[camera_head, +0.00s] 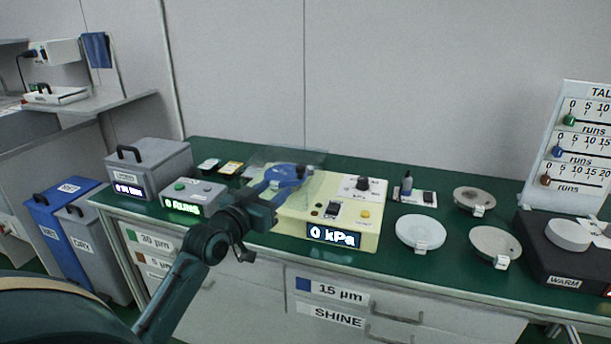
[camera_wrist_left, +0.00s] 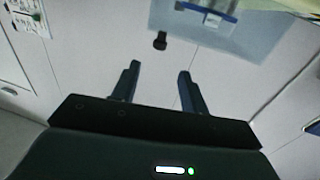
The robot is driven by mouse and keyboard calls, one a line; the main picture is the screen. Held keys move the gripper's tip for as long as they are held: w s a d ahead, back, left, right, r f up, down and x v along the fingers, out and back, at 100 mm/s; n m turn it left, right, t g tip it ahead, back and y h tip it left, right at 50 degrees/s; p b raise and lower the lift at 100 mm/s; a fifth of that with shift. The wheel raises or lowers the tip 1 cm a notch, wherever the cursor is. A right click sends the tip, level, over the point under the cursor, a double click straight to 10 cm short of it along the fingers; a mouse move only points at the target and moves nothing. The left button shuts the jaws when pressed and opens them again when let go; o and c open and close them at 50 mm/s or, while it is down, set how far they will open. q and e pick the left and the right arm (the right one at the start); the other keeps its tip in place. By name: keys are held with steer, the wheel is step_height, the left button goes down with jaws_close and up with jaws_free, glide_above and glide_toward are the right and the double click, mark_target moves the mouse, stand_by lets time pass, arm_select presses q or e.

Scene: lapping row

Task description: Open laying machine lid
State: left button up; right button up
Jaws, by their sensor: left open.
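The laying machine is the cream box (camera_head: 344,242) with the "0 kPa" display, on the green bench. Its clear lid (camera_head: 312,157) shows as a see-through panel above the machine's back left part, apparently raised. In the left wrist view the clear panel (camera_wrist_left: 270,40) is at the upper right, with a blue bar (camera_wrist_left: 207,12) on it. My left gripper (camera_head: 286,172) is over the machine's left part, in front of the panel. In the wrist view its two fingers (camera_wrist_left: 157,70) are apart with nothing between them. Any contact with the lid cannot be told. My right gripper is not in view.
A grey box (camera_head: 150,170) and a "0 Runs" counter box (camera_head: 192,194) stand left of the machine. Some bench between these is bare.

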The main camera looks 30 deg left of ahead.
mark_target(298, 169)
arm_select(q)
steer(key=w, duration=1.2)
steer(key=shift+w+a+r+b, duration=0.1)
steer(key=shift+w+a+b, duration=0.1)
steer(key=shift+w+b, duration=0.15)
jaws_close()
